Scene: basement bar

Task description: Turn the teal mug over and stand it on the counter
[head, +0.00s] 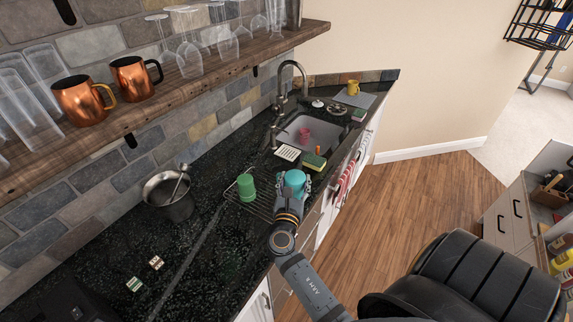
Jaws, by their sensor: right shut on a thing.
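The teal mug (294,178) is at the front edge of the dark counter (210,250), by the right end of a wire rack (262,207). My right gripper (296,191) is shut on it, with the arm coming up from below. The gripper hides the mug's lower part. I cannot tell whether the mug is mouth up or mouth down, or whether it touches the rack. My left gripper is not in view.
A green cup (246,187) stands on the rack, left of the teal mug. A sponge (314,162) and the sink (322,131) with a pink cup (305,134) lie beyond. A metal bucket (170,197) stands left. A black stool (470,285) is at lower right.

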